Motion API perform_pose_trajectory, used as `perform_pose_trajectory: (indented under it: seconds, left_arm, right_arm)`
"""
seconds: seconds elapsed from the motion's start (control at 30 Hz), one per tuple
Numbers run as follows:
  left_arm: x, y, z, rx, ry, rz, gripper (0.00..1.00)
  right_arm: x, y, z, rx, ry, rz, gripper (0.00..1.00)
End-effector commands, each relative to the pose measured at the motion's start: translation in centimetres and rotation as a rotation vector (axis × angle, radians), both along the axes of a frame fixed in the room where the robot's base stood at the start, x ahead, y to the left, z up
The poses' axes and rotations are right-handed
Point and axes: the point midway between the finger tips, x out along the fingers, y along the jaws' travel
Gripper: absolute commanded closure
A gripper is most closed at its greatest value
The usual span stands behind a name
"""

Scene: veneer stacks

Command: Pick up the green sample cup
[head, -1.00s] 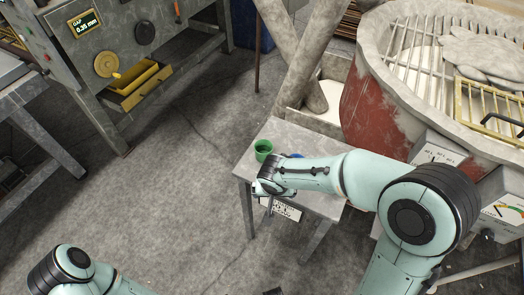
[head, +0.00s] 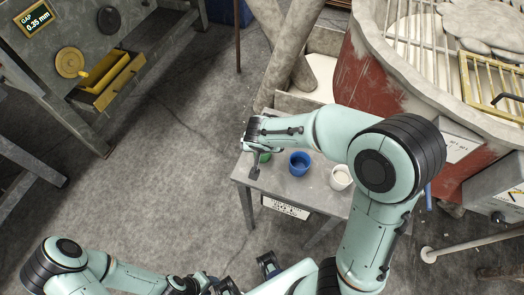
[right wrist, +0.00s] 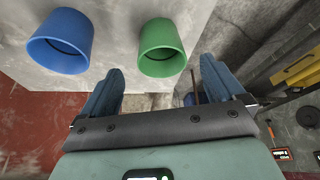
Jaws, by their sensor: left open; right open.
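The green sample cup (head: 265,158) stands on the small grey table (head: 262,186), mostly hidden behind my right gripper (head: 254,160) in the head view. In the right wrist view the green cup (right wrist: 162,48) shows whole, ahead of and roughly centred between the two fingers of the right gripper (right wrist: 162,66). These fingers are open with nothing between them, and the cup looks apart from them. My left gripper (head: 247,273) is open and empty at the bottom of the head view, well away from the table.
A blue cup (head: 300,164) stands right of the green one, and a white cup (head: 341,178) farther right. In the right wrist view the blue cup (right wrist: 60,42) is left of the green. A red-brown vat (head: 366,75) stands behind. Floor left of the table is clear.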

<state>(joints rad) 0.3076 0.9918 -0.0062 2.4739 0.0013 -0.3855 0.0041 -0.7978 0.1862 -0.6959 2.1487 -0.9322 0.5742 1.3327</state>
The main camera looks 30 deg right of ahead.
Motion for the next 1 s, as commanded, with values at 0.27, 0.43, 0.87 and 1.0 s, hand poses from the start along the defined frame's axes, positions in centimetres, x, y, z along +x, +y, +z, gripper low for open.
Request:
perform_pose_trajectory:
  seconds: [0.27,0.43,0.87,1.0]
  left_arm:
    - [0.1,0.0,0.0,0.000,-0.001,-0.001,0.57]
    - [0.2,0.0,0.4,0.000,-0.003,0.000,0.57]
    - [0.2,0.0,0.4,0.000,-0.003,0.000,0.57]
    - [0.2,0.0,0.4,0.000,-0.003,0.000,0.57]
  right_arm:
    - [0.7,-0.5,-2.0,-0.002,0.001,-0.001,0.04]
    - [1.5,-1.0,-4.2,-0.003,0.004,-0.001,0.04]
    - [2.3,-1.3,-6.0,0.000,-0.001,0.000,0.04]
    - [2.3,-1.3,-6.0,0.000,-0.001,0.000,0.47]
